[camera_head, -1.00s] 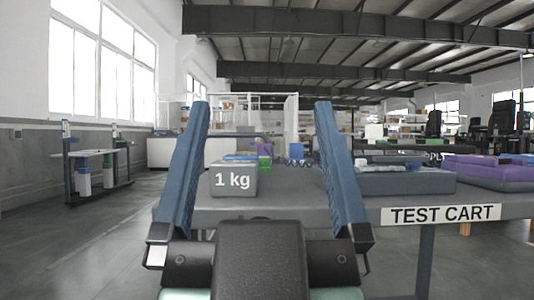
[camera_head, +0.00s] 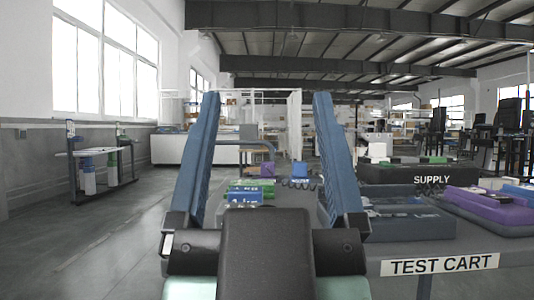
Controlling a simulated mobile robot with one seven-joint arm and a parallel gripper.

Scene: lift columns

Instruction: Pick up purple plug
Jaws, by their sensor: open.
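A small purple block-like piece (camera_head: 268,170), which looks like the purple plug, stands on the cart top beyond my gripper. It shows in the gap between my fingers, near the middle. Its exact shape is too small to tell. My gripper (camera_head: 266,98) is open and empty, with its two blue fingers spread wide and pointing away from me. The purple piece appears well ahead of the fingers and apart from them.
The grey cart (camera_head: 440,266) marked TEST CART bears green and blue pieces (camera_head: 248,188), a small blue block (camera_head: 299,169), a grey case (camera_head: 410,224) and a dark SUPPLY bin (camera_head: 405,175). A purple case (camera_head: 490,207) lies at right.

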